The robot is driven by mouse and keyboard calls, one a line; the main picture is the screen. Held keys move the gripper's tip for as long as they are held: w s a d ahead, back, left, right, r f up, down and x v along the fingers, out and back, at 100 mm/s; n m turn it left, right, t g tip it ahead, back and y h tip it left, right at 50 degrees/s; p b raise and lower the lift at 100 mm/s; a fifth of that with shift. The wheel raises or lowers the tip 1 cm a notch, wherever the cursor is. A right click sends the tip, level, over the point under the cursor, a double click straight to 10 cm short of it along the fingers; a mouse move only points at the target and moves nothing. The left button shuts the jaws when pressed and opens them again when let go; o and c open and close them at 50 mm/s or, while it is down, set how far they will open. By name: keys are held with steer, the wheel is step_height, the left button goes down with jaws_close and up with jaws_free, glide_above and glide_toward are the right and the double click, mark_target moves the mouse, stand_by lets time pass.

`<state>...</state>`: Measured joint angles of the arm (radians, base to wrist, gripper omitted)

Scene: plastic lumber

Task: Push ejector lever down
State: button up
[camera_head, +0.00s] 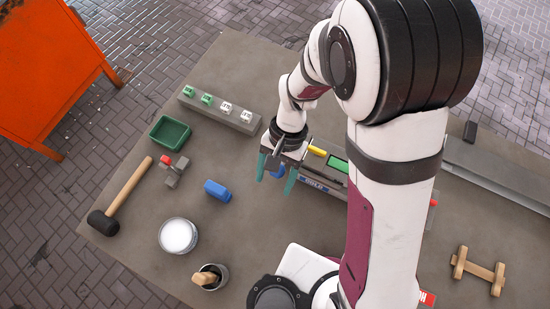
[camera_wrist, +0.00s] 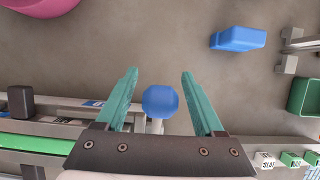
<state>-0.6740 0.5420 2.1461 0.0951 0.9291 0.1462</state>
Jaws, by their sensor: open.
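The ejector lever appears to be the part with a blue knob (camera_wrist: 160,101), seen from above in the wrist view on a pale stem. The knob lies between the two teal fingers of my gripper (camera_wrist: 160,95), with a gap on each side. My gripper is open and holds nothing. In the head view my gripper (camera_head: 275,174) hangs at the left end of a grey machine (camera_head: 313,184) with a green panel and a yellow part. The blue knob (camera_head: 277,171) shows partly behind the fingers there. The lever's lower part is mostly hidden.
A blue block (camera_head: 217,190) lies left of my gripper. A green tray (camera_head: 170,132), a grey-and-red fixture (camera_head: 173,171), a mallet (camera_head: 119,200), a white tub (camera_head: 178,236) and a cup (camera_head: 210,277) stand farther left. A grey rail with buttons (camera_head: 218,110) lies behind. Bare table surrounds the blue block.

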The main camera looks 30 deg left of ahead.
jaws_close()
stand_by(1.3)
